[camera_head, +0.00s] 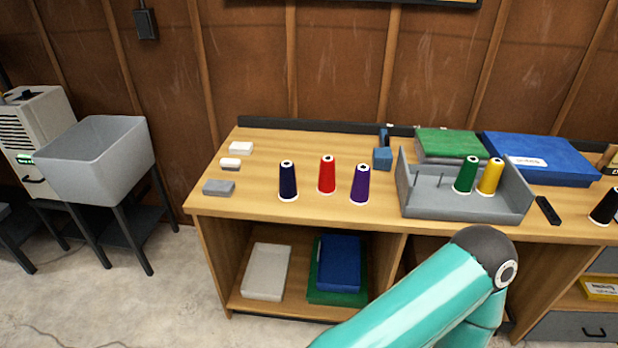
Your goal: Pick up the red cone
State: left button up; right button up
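The red cone (327,175) stands upright on the wooden bench top (262,150). A dark navy cone (288,181) stands to its left and a purple cone (360,185) to its right, both upright and apart from it. Nothing touches the red cone. One of my teal arms reaches up from the bottom edge, right of the middle, in front of the bench. Neither of my grippers shows in this view.
A grey tray (447,205) right of the cones holds a green cone (466,176) and a yellow cone (490,178). A blue block (382,159) stands behind. Small blocks (218,187) lie at the left. A grey bin (95,165) stands apart on the left.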

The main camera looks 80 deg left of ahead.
aim_at(326, 176)
jog(key=z, duration=0.85)
jog(key=i, duration=0.1)
jog(key=u, duration=2.9)
jog(key=i, duration=0.85)
jog(key=z, duration=0.2)
jog(key=k, duration=0.7)
jog(key=u, duration=0.25)
jog(key=i, duration=0.8)
jog(key=z, duration=0.1)
